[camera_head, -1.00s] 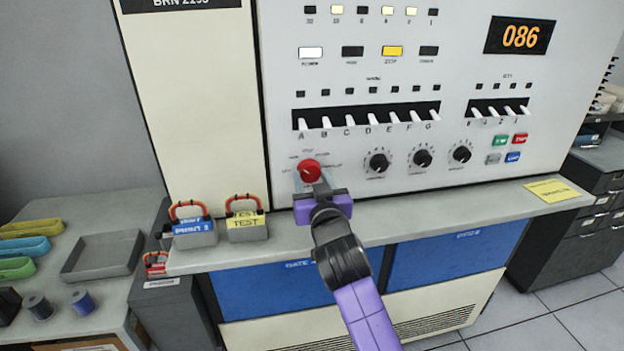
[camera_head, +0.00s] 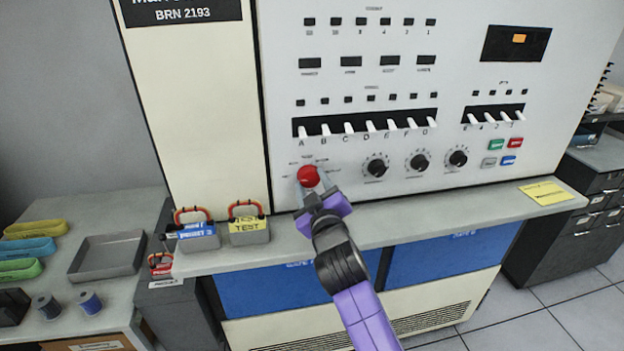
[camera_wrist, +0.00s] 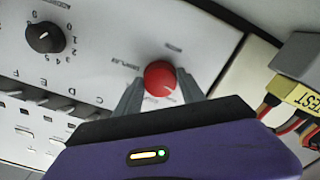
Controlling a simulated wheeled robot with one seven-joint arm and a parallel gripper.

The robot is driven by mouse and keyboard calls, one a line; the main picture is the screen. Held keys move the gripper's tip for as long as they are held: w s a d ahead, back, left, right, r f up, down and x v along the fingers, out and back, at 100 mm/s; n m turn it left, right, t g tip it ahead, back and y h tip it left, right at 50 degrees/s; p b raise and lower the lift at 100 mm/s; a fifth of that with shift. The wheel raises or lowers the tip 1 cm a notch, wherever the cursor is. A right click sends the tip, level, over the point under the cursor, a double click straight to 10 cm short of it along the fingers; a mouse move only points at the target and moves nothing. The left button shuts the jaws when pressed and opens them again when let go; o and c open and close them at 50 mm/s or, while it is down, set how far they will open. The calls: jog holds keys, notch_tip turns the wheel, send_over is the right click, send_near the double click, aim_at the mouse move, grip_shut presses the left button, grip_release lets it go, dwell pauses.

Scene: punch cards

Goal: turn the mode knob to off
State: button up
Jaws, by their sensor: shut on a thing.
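The red mode knob (camera_head: 309,176) sits on the lower left of the pale control panel, with small printed labels around it that are too small to read here. In the wrist view the red knob (camera_wrist: 160,78) is between the two grey fingers of my gripper (camera_wrist: 158,90). My gripper (camera_head: 312,186) is shut on the knob in the head view too, with its purple body tilted. The panel's lamps are dark and the display (camera_head: 516,43) shows only a small orange patch.
Three black knobs (camera_head: 418,162) stand to the right of the red one, below a row of white toggle switches (camera_head: 368,125). Two padlock-like blocks with orange loops, one labelled TEST (camera_head: 248,226), stand on the ledge at left. A yellow note (camera_head: 546,192) lies on the right ledge.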

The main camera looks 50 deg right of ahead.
jog(key=shift+n+p, duration=0.5)
jog(key=shift+n, duration=0.6)
jog(key=o, duration=1.4)
jog(key=shift+c, duration=0.2)
jog(key=b+v, duration=0.2)
jog(key=v, duration=0.6)
